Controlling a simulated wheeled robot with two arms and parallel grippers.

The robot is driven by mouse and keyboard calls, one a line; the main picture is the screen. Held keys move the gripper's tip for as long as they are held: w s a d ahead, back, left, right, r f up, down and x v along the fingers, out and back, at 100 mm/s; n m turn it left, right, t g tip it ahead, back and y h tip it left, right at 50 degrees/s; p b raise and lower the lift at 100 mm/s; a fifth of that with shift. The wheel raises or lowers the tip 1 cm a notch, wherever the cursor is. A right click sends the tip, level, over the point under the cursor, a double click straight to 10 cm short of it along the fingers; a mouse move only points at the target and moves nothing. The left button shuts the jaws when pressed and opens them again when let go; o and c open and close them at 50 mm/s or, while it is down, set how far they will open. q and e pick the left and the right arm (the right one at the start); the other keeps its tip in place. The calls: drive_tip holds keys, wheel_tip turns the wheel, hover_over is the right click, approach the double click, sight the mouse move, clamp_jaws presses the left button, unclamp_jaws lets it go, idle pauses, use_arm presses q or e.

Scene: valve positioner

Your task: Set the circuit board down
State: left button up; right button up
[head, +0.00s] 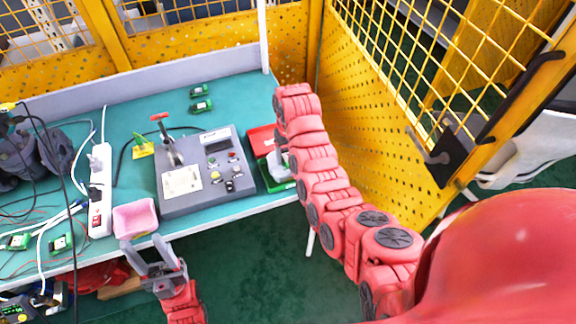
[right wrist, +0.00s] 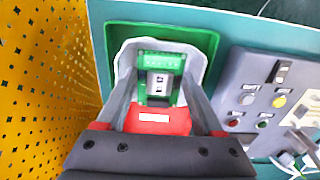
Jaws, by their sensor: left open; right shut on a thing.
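The circuit board (right wrist: 160,68) is green with a pale block of parts. In the right wrist view it is between the fingers of my right gripper (right wrist: 158,88), which is shut on it. The board is over the white inside of a green tray (right wrist: 205,40); I cannot tell whether it touches the bottom. In the head view my right arm hides the board and most of this tray (head: 268,182).
A red bin (head: 260,137) stands behind the green tray. A grey control box (head: 205,200) with buttons and a lever is left of it. Other green boards (head: 201,106) lie at the back. A white power strip (head: 100,195) and cables fill the left. A yellow mesh fence (head: 375,120) closes the right.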

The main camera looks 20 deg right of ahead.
drive_tip(key=shift+w, duration=0.5)
wheel_tip(320, 180, down, 3)
drive_tip(key=shift+r+p, duration=0.15)
drive_tip(key=shift+p, duration=0.8)
drive_tip(key=shift+f, duration=0.4)
drive_tip(key=shift+f+b, duration=0.5)
drive_tip(key=shift+f, duration=0.05)
drive_tip(key=shift+f, duration=0.1)
